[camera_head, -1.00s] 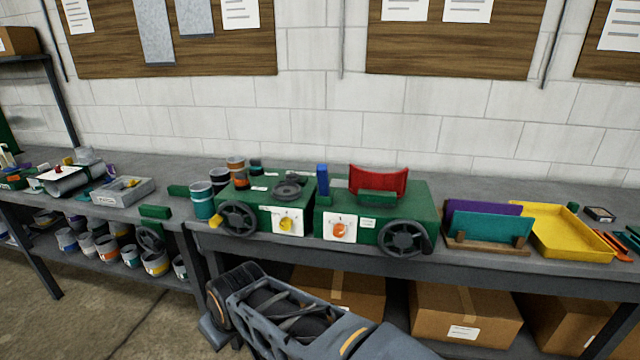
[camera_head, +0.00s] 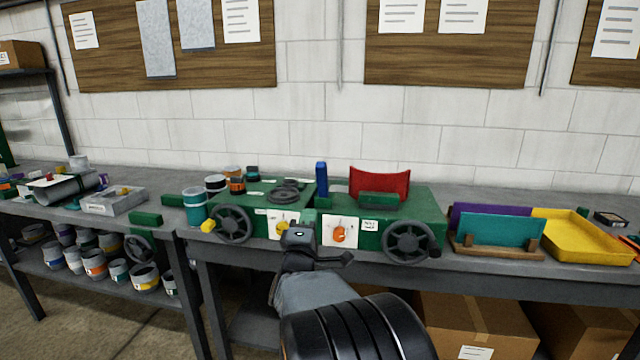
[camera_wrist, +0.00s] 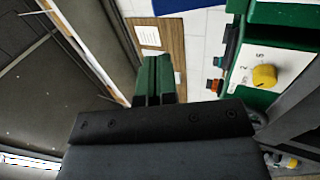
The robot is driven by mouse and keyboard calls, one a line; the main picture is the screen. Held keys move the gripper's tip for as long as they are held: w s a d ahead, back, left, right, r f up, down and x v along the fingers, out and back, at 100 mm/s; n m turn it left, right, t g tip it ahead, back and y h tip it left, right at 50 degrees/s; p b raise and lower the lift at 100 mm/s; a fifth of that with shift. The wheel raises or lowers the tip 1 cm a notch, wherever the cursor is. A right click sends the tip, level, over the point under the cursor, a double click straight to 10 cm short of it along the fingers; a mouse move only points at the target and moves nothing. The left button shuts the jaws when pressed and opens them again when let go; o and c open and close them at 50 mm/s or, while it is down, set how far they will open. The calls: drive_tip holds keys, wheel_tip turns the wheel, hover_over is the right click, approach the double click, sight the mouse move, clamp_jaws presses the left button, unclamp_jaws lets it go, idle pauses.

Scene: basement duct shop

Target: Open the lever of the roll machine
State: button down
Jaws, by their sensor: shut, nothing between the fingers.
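The green machine on the right (camera_head: 430,205) carries a red curved sheet (camera_head: 380,182), an orange knob (camera_head: 340,235) and a dark handwheel (camera_head: 410,241). An upright blue handle (camera_head: 321,178) stands at its left end; I cannot tell for sure which part is the lever. The green machine on the left (camera_head: 262,218) has a yellow knob (camera_head: 281,230), which also shows in the wrist view (camera_wrist: 264,76). My gripper (camera_head: 299,237) is in front of the gap between the two machines, apparently apart from them. In the wrist view its fingers (camera_wrist: 153,68) are together, with nothing between them.
Cans (camera_head: 195,207) stand left of the machines. A teal panel rack (camera_head: 497,240) and a yellow tray (camera_head: 580,238) lie to the right on the bench. Cardboard boxes (camera_head: 470,315) and paint tins (camera_head: 95,262) sit below. The bench's front edge is close to my arm.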

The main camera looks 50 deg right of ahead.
sight(321, 171)
drive_tip(key=shift+s, duration=0.1)
drive_tip(key=shift+d, duration=0.1)
drive_tip(key=p+x, duration=0.2)
drive_tip(key=x, duration=1.2)
drive_tip(key=shift+p, duration=0.3)
